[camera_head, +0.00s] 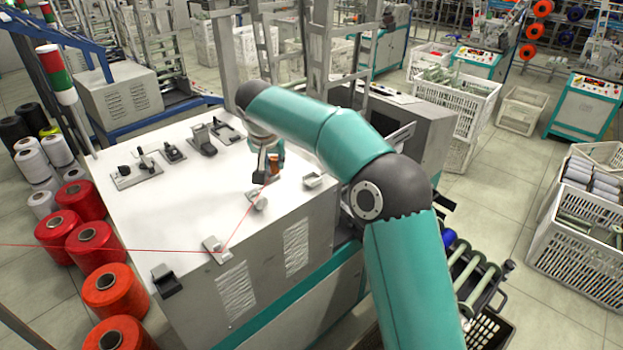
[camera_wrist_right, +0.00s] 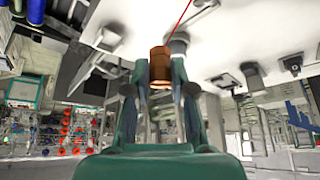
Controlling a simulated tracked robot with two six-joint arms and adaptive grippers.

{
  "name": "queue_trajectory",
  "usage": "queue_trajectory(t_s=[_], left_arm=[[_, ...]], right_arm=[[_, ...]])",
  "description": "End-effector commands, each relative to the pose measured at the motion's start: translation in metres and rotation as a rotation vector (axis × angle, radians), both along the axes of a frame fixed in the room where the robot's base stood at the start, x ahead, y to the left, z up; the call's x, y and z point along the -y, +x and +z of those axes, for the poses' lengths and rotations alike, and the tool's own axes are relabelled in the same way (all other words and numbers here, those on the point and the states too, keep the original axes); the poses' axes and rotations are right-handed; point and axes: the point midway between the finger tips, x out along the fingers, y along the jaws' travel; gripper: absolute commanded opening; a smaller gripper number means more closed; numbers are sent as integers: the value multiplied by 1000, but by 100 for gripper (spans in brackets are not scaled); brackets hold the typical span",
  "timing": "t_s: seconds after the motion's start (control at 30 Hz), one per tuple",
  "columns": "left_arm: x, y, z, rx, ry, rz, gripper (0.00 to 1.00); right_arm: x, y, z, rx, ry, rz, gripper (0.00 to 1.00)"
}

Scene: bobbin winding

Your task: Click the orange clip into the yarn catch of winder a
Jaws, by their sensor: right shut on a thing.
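My right gripper (camera_head: 265,172) is over the white top of the winder cabinet (camera_head: 160,205), near its right edge. It is shut on the orange clip (camera_head: 274,165). In the right wrist view the orange-brown clip (camera_wrist_right: 160,66) sits between the fingertips (camera_wrist_right: 161,82). A thin red yarn (camera_head: 241,222) runs from the left through a front-edge guide (camera_head: 217,250), then up past a small round fitting (camera_head: 258,201) towards my right gripper. A small grey fitting (camera_head: 314,180) stands right of the gripper. I cannot tell which fitting is the yarn catch. My left gripper is not in view.
Several dark fittings (camera_head: 202,140) stand along the back of the top. A dark block (camera_head: 166,281) is at its front left corner. Red yarn cones (camera_head: 95,243) stand on the floor at left. White crates (camera_head: 580,240) are at right. The top's middle is clear.

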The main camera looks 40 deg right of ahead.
Motion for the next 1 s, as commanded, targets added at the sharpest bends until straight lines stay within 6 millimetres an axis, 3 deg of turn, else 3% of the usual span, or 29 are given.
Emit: queue_trajectory(t_s=[0.57,0.67,0.8,1.0], left_arm=[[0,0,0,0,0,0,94],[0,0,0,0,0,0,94],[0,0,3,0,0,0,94],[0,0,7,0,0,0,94]], right_arm=[[0,-2,0,-2,0,34,0],[3,-2,11,2,-1,87,0],[36,-4,35,0,-4,102,0],[86,-13,50,-7,-5,30,0]])
